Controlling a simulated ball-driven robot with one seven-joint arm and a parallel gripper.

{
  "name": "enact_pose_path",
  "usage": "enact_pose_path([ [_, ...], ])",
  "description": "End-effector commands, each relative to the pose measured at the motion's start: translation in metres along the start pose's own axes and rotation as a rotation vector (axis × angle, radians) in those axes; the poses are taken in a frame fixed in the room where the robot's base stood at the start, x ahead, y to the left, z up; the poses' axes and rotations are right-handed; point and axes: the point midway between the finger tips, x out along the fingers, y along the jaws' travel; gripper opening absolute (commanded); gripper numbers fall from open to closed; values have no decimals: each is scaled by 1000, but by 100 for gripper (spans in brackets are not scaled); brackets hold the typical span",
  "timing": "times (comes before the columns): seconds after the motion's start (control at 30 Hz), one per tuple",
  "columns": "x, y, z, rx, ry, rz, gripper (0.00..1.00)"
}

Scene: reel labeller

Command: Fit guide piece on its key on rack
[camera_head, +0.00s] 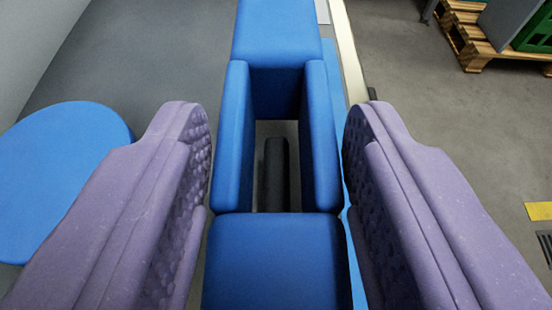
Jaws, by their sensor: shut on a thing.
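The blue guide piece (275,262) fills the middle of the view. It has a solid near block, two upright side walls and a far block around a rectangular opening. My gripper (278,135) has its two purple, dimpled fingers on either side of the piece and is shut on it. Through the opening I see a dark upright or lengthwise bar (277,175), which may be the key. It lies within the opening's outline in this view. I cannot tell how far below the piece it is. The rack is mostly hidden behind the piece.
A round blue disc (65,170) is at the left. A pale rail (347,50) and a lighter blue strip run behind the piece on the right. A wooden pallet (470,40) with a green crate (535,28) stands at the top right. Grey floor is clear between them.

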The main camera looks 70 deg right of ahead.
Motion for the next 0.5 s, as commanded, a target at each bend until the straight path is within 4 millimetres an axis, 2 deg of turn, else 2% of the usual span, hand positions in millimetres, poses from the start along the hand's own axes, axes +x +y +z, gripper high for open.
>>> enact_pose_path([
  [0.5,8,0,19,1,1,0,8],
])
